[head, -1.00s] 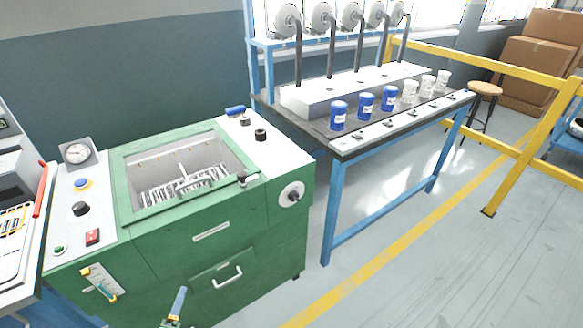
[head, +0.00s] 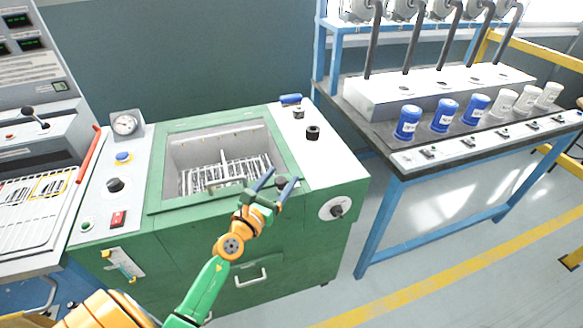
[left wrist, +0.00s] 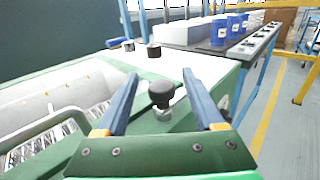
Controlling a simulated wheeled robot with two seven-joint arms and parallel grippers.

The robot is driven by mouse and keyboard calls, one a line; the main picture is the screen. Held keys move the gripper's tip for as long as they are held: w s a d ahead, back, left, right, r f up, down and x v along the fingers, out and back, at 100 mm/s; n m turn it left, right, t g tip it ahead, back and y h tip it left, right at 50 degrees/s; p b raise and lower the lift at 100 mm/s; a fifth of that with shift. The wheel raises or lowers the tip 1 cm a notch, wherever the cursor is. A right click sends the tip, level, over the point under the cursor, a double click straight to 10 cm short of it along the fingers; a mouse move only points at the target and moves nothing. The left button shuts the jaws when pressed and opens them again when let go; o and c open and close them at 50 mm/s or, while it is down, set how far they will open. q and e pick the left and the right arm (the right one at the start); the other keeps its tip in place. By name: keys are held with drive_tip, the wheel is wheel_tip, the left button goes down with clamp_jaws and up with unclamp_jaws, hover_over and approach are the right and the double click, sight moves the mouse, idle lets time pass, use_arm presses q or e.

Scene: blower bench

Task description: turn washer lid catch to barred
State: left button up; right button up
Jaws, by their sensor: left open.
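The green washer (head: 210,238) stands at the centre of the head view, its basin open to view with a wire rack inside. What looks like its lid catch is a black knob on a metal base at the basin's front right corner. In the left wrist view this knob (left wrist: 162,95) sits between my fingers, with space on both sides. My left gripper (head: 283,175) is open over that corner, its two blue fingers on either side of the knob. The gripper also shows in the left wrist view (left wrist: 160,74). My right gripper is out of view.
Black knobs (head: 313,132) and a blue handle (head: 290,99) stand on the washer's white right-hand top. A round dial (head: 335,208) is on its front. A bench (head: 400,165) with blue and white cups (head: 444,115) stands to the right. A control panel (head: 30,150) is at left.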

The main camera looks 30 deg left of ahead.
use_arm(q)
drive_tip(key=w, duration=0.3)
drive_tip(key=shift+w+a+f, duration=0.15)
drive_tip(key=shift+w+f, duration=0.05)
drive_tip(key=shift+w, duration=0.15)
drive_tip(key=shift+s+r, duration=0.1)
drive_tip(key=shift+s, duration=0.1)
drive_tip(key=c, duration=0.3)
clamp_jaws()
